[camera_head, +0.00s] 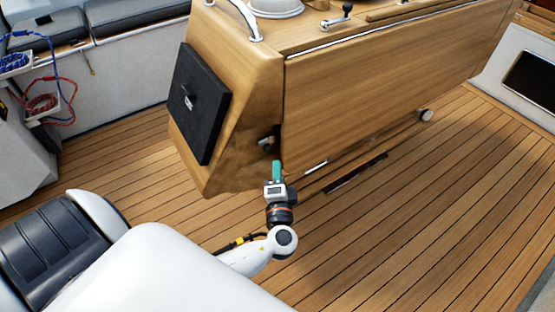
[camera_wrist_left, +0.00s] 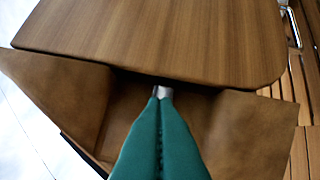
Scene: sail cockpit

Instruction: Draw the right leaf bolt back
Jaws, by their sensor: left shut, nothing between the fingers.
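The cockpit table's right leaf (camera_head: 390,95) hangs down as a broad wooden panel beside the table's end face. A small dark bolt fitting with a metal knob (camera_head: 266,141) sits on the end face near the leaf's edge. My left gripper (camera_head: 277,165) has green fingers, shut and empty, just below this fitting. In the left wrist view the closed fingertips (camera_wrist_left: 162,92) point at a small silver metal end (camera_wrist_left: 162,89) under the leaf's edge (camera_wrist_left: 160,40). I cannot tell whether they touch. My right gripper does not show.
A black panel (camera_head: 197,104) with a small latch is on the table's end. Blue and red ropes (camera_head: 42,102) hang at the left by a cushioned bench (camera_head: 130,20). The wooden deck (camera_head: 420,220) is open to the right of my arm.

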